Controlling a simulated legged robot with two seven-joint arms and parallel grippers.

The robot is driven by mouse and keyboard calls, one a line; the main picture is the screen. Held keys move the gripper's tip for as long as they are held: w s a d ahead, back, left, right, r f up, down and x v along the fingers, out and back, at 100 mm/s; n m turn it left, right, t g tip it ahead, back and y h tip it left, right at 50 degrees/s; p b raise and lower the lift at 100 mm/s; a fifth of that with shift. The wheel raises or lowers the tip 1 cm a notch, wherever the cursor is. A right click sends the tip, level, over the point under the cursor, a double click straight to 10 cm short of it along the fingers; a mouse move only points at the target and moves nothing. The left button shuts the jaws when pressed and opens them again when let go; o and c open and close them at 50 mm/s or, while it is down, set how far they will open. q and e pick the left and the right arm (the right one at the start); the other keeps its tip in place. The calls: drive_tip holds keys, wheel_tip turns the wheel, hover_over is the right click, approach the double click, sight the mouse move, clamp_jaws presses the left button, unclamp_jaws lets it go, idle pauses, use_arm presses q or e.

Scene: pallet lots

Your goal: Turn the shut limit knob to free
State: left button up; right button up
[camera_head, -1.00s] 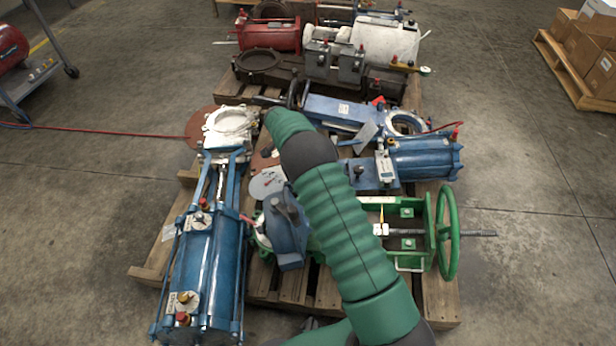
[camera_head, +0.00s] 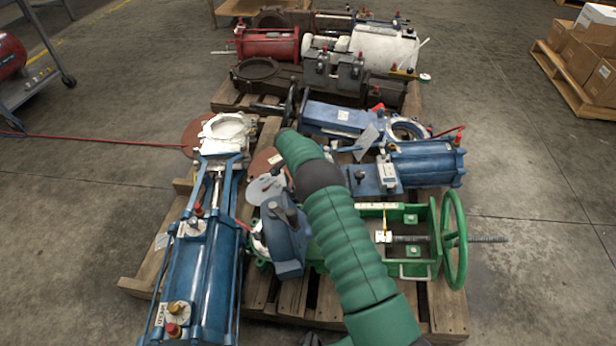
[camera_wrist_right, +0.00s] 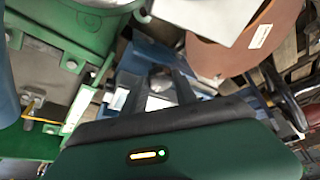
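The pallet carries several valve actuators with small knobs, and I cannot tell which one is the shut limit knob. A dark knob (camera_head: 359,176) stands on the blue box beside the blue cylinder (camera_head: 428,163). My right arm's green sleeve crosses the middle of the head view and hides what lies behind it; its gripper is not clear there. In the right wrist view, my right gripper (camera_wrist_right: 156,82) has its two dark fingers apart. A grey rounded part (camera_wrist_right: 160,79) on a blue body shows between them; contact cannot be told.
A long blue actuator (camera_head: 195,265) lies at the left and a green handwheel (camera_head: 454,239) stands at the right of the wooden pallet (camera_head: 440,312). Red and white units stand farther back. A red hose (camera_head: 100,140) crosses the floor. Boxes (camera_head: 590,60) stand at the far right.

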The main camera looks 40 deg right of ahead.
clamp_jaws()
